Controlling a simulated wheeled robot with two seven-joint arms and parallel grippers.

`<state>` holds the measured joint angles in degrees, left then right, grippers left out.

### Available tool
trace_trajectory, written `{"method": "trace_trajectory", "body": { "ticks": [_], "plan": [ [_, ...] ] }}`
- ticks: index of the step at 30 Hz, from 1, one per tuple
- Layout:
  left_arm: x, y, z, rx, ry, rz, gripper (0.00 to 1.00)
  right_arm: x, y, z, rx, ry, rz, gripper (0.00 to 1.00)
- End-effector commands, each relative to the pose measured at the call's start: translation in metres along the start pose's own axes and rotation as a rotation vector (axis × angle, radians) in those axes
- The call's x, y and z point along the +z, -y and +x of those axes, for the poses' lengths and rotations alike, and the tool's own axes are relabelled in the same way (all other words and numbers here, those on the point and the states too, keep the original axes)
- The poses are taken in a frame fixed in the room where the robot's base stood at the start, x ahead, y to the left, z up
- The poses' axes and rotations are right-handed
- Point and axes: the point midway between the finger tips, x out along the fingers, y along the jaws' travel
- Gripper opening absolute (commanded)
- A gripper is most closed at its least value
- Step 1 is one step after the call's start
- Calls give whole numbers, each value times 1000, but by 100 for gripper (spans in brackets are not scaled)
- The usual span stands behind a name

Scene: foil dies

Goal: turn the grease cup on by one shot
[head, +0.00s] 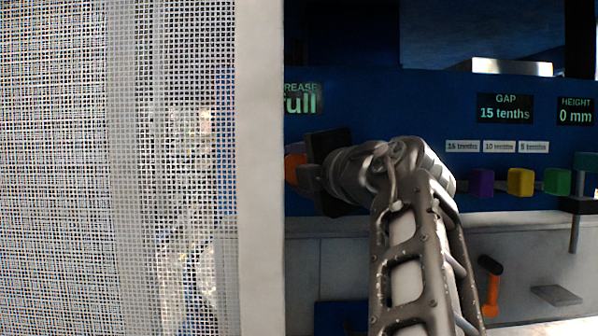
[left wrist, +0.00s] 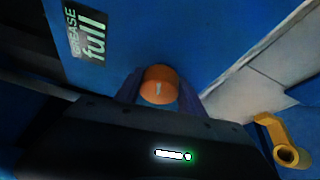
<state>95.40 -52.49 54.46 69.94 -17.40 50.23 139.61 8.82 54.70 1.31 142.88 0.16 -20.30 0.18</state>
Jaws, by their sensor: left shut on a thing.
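In the head view only a bit of the orange cup (head: 294,163) shows beside my left gripper (head: 304,172), partly behind the mesh panel's edge. A display above the cup, the grease display (head: 301,102), reads "full"; it also shows in the left wrist view (left wrist: 87,34). My right gripper is not in view.
A mesh panel with a pale frame (head: 261,170) fills the left of the head view, close to my left gripper. Right of my arm are purple (head: 481,182), yellow (head: 520,181) and green (head: 557,181) blocks. A gap display (head: 505,108) reads 15 tenths. An orange handle (head: 491,290) hangs below.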

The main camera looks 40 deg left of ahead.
Motion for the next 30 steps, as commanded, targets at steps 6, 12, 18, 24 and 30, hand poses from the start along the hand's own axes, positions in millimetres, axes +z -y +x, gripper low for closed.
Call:
{"method": "trace_trajectory", "body": {
  "ticks": [6,12,18,24,30],
  "plan": [
    [1,-1,0,1,2,-1,49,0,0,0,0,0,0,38],
    [0,0,0,0,2,-1,65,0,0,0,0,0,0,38],
    [0,0,0,0,1,-1,68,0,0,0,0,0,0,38],
    [1,0,-6,0,2,-2,68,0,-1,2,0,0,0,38],
    [1,1,-32,3,3,-1,68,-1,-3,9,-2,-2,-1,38]
  ]
}}
